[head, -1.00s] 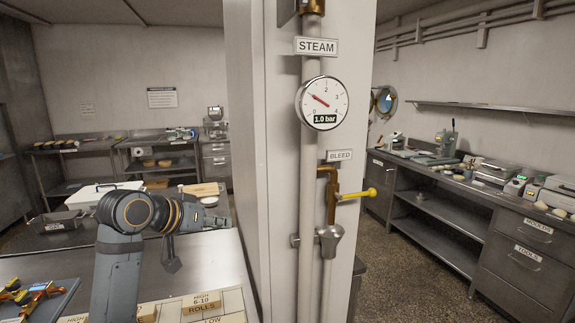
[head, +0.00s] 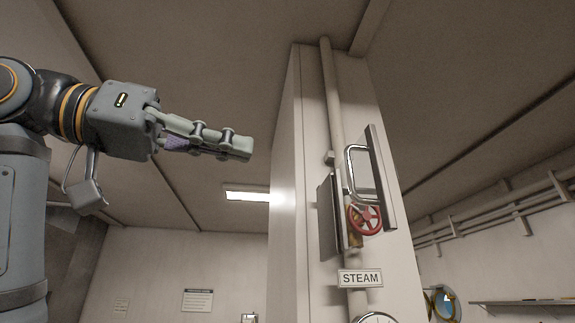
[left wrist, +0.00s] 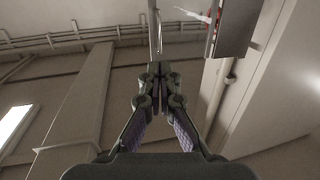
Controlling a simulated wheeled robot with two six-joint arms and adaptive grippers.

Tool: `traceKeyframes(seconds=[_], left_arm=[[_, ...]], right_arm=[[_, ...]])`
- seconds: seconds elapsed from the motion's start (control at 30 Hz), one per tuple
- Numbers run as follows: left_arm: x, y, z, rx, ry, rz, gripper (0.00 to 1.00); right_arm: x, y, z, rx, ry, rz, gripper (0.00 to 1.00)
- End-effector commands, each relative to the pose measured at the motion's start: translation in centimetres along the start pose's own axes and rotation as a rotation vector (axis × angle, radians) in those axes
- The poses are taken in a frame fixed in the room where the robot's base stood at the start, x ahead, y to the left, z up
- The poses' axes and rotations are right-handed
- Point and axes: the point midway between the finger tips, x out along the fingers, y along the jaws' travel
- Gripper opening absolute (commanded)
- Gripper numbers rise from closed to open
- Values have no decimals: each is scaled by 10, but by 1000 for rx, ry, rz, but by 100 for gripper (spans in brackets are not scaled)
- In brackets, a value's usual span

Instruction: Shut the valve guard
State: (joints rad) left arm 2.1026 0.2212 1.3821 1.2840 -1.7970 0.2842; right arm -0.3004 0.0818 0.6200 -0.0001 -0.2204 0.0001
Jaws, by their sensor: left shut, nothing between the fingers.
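The valve guard (head: 385,180) is a grey metal door with a chrome handle (head: 350,172), high on the white column. It stands open, swung out from its housing (head: 327,218). A red valve wheel (head: 365,220) shows exposed beside it. My left gripper (head: 248,149) is shut and empty, raised left of the guard and pointing right, with a visible gap in the head view to the handle. In the left wrist view its closed fingertips (left wrist: 160,68) lie below a thin bright upright bar, likely the handle. My right gripper is out of view.
A vertical pipe (head: 332,100) runs up the column (head: 290,150), past the guard. A STEAM sign (head: 360,279) and the top of a gauge (head: 374,318) sit below. A ceiling lamp (head: 246,196) is behind. The air between gripper and guard looks clear.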

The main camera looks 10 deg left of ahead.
Motion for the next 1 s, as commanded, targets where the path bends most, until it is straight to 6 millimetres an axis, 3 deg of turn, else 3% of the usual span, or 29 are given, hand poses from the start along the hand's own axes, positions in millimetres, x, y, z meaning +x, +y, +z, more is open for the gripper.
traceKeyframes(seconds=[0.4, 0.6, 0.8, 1.0], left_arm=[[87, 1, -3, -1, -2, 4, 0], [119, 1, -3, 0, 0, 3, 0], [132, 0, -1, 0, 1, 0, 0], [132, 0, 0, 0, 1, -1, 0]], right_arm=[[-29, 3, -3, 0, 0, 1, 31], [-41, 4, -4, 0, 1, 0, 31], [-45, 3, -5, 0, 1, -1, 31], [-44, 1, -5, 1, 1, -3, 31]])
